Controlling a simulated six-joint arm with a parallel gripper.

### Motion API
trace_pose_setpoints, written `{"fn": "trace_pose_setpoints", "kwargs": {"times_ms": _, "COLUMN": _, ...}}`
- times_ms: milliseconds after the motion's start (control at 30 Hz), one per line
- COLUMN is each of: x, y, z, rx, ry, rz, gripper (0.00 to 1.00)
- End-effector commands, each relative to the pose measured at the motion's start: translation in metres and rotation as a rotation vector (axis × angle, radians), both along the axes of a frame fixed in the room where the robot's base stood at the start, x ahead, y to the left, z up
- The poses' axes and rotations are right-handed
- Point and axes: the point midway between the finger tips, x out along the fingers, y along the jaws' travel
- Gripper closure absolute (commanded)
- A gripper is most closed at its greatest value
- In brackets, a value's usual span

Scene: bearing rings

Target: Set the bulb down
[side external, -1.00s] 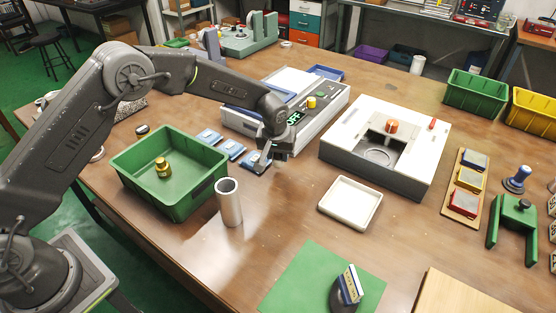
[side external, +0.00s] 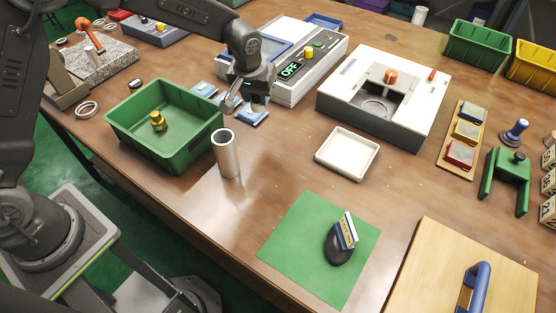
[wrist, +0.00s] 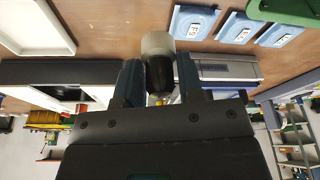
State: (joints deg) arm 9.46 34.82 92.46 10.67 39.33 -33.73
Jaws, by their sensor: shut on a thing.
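My gripper (side external: 238,106) hangs low over the table, in front of the console and close to the blue labelled trays. In the wrist view my gripper (wrist: 160,88) is shut on the bulb (wrist: 158,58), a rounded piece with a pale grey end and a black body. Its pale end points away from the palm, over bare brown table beside the nearest blue tray (wrist: 192,21). Whether it touches the table cannot be told. In the side view the bulb cannot be made out at the fingers.
A green bin (side external: 120,128) with a brass piece (side external: 157,121) stands left of the gripper. A metal tube (side external: 228,155) stands upright in front. The console (side external: 310,62) is close behind. A white box (side external: 345,90) and white tray (side external: 347,153) lie right. Table between tube and tray is clear.

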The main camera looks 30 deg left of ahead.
Motion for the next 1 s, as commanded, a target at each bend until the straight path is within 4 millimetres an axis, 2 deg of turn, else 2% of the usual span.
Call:
{"fn": "trace_pose_setpoints", "kwargs": {"times_ms": 33, "x": -0.011, "y": -0.025, "z": -0.001, "rx": 0.000, "ry": 0.001, "rz": -0.031, "gripper": 0.89}}
{"fn": "trace_pose_setpoints", "kwargs": {"times_ms": 100, "x": -0.024, "y": -0.052, "z": -0.001, "rx": 0.001, "ry": 0.000, "rz": -0.060, "gripper": 0.89}}
{"fn": "trace_pose_setpoints", "kwargs": {"times_ms": 200, "x": -0.043, "y": -0.084, "z": -0.002, "rx": 0.001, "ry": -0.001, "rz": -0.092, "gripper": 0.89}}
{"fn": "trace_pose_setpoints", "kwargs": {"times_ms": 333, "x": -0.062, "y": -0.111, "z": -0.004, "rx": 0.001, "ry": -0.002, "rz": -0.122, "gripper": 0.89}}
{"fn": "trace_pose_setpoints", "kwargs": {"times_ms": 500, "x": -0.072, "y": -0.123, "z": -0.015, "rx": 0.001, "ry": -0.001, "rz": -0.135, "gripper": 0.89}}
{"fn": "trace_pose_setpoints", "kwargs": {"times_ms": 733, "x": -0.073, "y": -0.123, "z": -0.056, "rx": 0.002, "ry": 0.002, "rz": -0.135, "gripper": 0.89}}
{"fn": "trace_pose_setpoints", "kwargs": {"times_ms": 1000, "x": -0.072, "y": -0.124, "z": -0.079, "rx": 0.000, "ry": 0.000, "rz": -0.135, "gripper": 0.89}}
